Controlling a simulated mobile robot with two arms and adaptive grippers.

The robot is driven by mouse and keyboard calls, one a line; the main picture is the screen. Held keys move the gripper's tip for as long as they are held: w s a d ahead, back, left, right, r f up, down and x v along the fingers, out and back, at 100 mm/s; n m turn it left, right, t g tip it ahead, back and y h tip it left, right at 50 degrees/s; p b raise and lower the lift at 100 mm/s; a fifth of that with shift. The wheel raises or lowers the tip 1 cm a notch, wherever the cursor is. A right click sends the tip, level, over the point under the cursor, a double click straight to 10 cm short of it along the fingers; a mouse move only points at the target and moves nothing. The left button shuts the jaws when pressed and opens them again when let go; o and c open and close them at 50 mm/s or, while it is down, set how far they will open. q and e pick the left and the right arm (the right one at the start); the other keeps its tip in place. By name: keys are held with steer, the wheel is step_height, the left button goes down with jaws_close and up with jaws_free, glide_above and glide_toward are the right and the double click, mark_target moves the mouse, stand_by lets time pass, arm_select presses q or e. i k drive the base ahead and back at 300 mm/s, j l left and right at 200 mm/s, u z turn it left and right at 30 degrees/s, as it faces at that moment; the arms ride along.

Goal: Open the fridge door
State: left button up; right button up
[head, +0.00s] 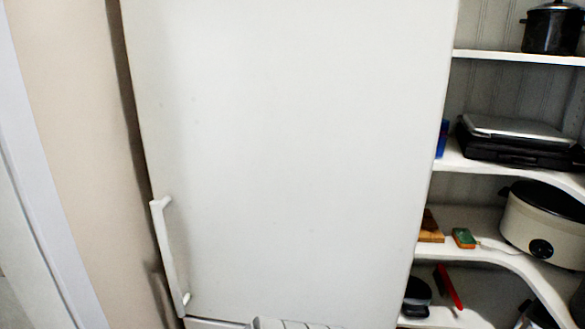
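The white fridge door (290,150) fills the middle of the head view and looks closed. Its white vertical bar handle (167,255) is on the door's lower left side. The handle's two ends meet the door, and nothing touches it. Neither of my grippers can be made out in this view. A pale ribbed piece shows at the bottom edge in front of the door, and I cannot tell what it is.
Corner shelves (515,57) stand close on the right. They hold a black pot (552,30), a dark flat appliance (515,140), a cream slow cooker (545,220) and small boxes. A beige wall (75,120) and white trim (40,190) are on the left.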

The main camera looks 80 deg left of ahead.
mark_target(290, 146)
steer(key=u, duration=2.8)
